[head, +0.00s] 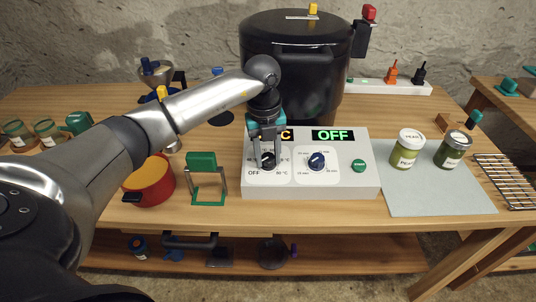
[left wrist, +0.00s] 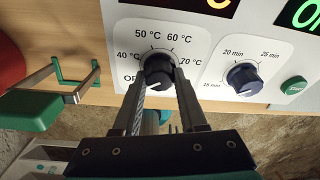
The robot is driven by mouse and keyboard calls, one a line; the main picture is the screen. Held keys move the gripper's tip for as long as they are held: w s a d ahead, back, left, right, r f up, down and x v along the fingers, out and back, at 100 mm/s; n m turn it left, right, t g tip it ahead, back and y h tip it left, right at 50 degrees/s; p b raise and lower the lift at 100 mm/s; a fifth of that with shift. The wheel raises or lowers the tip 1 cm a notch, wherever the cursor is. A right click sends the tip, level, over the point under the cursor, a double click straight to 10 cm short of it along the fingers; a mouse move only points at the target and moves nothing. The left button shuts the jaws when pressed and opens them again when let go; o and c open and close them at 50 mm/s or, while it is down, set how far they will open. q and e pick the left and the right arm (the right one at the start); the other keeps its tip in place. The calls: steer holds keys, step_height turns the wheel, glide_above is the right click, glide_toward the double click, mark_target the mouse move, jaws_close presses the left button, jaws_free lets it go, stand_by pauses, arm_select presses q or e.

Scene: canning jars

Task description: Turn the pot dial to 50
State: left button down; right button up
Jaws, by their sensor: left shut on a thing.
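The control panel (head: 365,186) is a light grey box with two dark dials, in front of the black pot (head: 290,50). The pot dial (left wrist: 158,70) is the left one, ringed by OFF, 40, 50, 60 and 70 °C in the left wrist view. A small white mark shows on its lower side; I cannot tell exactly where it points. My left gripper (head: 268,160) reaches down from above and is shut on this dial, one finger on each side. The left display is mostly hidden by the gripper; only an orange C shows. My right gripper is not in view.
The blue timer dial (head: 317,161) and a green button (head: 358,165) sit right of the pot dial. A green-handled wire tool (head: 203,175) and an orange pot (head: 150,182) stand left of the panel. Two filled jars (head: 407,150) stand on a grey mat (head: 430,200) at right.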

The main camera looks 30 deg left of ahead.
arm_select(q)
steer(key=shift+m, duration=0.3)
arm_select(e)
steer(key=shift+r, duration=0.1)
arm_select(q)
steer(key=shift+r+m+p, duration=0.1)
steer(key=shift+m+p, duration=0.3)
steer(key=shift+m, duration=0.5)
steer(key=m+y, duration=0.1)
steer(key=m, duration=0.1)
steer(key=shift+m+g+p, duration=0.3)
steer(key=shift+p, duration=0.05)
steer(key=m, duration=0.3)
steer(key=shift+m+y, duration=0.3)
steer(key=shift+y, duration=0.1)
steer(key=m+y+p, duration=0.1)
steer(key=m, duration=0.4)
steer(key=shift+d, duration=0.1)
steer(key=m+t+y, duration=0.1)
steer(key=m, duration=0.4)
steer(key=shift+m, duration=0.3)
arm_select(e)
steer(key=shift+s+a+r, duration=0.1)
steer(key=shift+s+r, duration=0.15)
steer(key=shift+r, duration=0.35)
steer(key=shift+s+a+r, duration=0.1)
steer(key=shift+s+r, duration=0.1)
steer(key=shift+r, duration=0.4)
